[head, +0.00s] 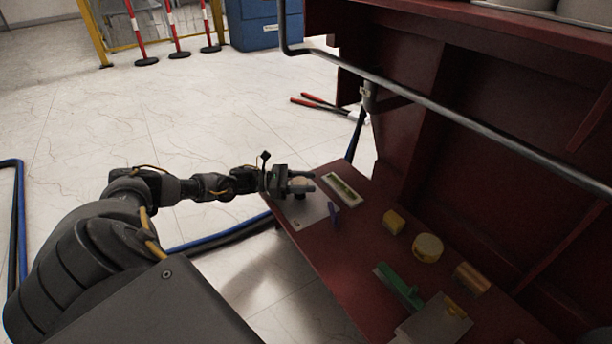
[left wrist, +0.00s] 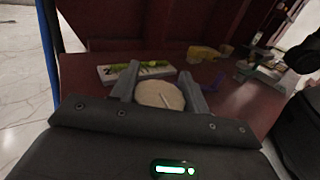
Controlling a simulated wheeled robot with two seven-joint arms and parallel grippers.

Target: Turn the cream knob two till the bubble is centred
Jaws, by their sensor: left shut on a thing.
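The cream knob (left wrist: 160,96) is round with a pale line mark on its top, and in the left wrist view it sits between my gripper's two fingers. My left gripper (head: 300,184) is shut on the knob, above a grey plate (head: 305,211) at the near left corner of the red bench. The bubble level (head: 342,189) is a cream frame with a yellow-green vial just beyond the knob; it also shows in the left wrist view (left wrist: 137,71). The bubble itself is too small to place. My right gripper is not in view.
On the red bench (head: 340,255) lie a blue-purple piece (head: 334,212), a yellow block (head: 394,222), a round yellow tin (head: 428,247), a green-handled tool (head: 399,287) and a brownish block (head: 472,278). A grey rail (head: 450,116) crosses above the bench.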

